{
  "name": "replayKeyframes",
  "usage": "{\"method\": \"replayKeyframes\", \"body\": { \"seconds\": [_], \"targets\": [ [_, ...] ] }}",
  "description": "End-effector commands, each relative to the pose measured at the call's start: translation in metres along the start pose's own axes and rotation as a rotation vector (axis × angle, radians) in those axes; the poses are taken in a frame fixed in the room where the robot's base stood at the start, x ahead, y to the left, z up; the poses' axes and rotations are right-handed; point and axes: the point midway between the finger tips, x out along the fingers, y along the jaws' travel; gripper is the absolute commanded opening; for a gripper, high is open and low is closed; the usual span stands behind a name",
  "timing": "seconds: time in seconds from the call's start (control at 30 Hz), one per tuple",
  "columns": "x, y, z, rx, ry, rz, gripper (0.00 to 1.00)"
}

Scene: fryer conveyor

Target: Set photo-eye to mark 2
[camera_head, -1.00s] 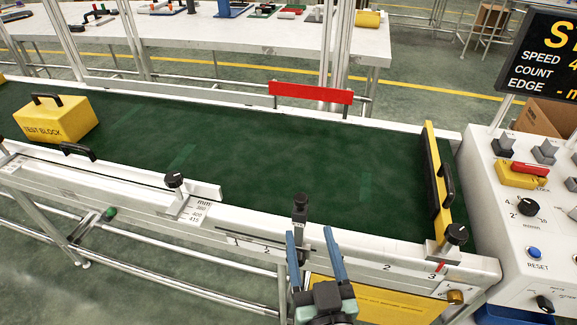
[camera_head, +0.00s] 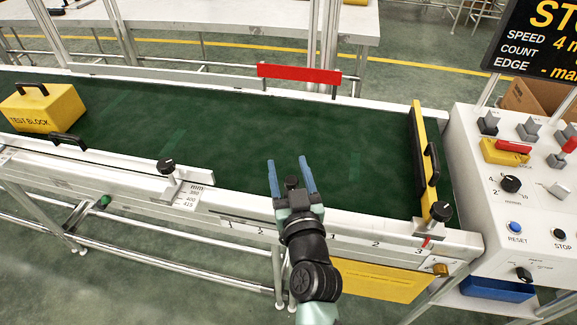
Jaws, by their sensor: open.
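A small black post (camera_head: 291,183), which looks like the photo-eye, stands on the front rail of the conveyor. Its lower part is hidden by my gripper. My gripper (camera_head: 291,166) is open, with one blue finger to each side of the post in the picture. I cannot tell whether the fingers touch it. A scale on the rail front shows marks 1 and 2 (camera_head: 260,231) left of my arm. The post stands to the right of this mark 2. My arm covers the rail just below the post.
A second scale right of my arm reads 1, 2, 3, with a red pointer near 3 under the yellow gate (camera_head: 418,160). A yellow test block (camera_head: 45,108) lies on the green belt (camera_head: 220,130) at left. A control panel (camera_head: 520,205) stands at right.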

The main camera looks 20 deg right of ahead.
Motion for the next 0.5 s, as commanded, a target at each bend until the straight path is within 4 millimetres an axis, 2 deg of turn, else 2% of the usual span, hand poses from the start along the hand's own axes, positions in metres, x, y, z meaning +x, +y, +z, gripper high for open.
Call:
{"method": "replayKeyframes", "body": {
  "seconds": [0.27,0.37,0.5],
  "targets": [
    [0.0017,-0.0001,-0.0003,0.0,0.001,0.0,0.64],
    [0.0016,-0.0001,-0.0003,0.0,0.001,0.0,0.5],
    [0.0015,0.0,-0.0002,0.0,0.001,0.0,0.25]
  ]
}}
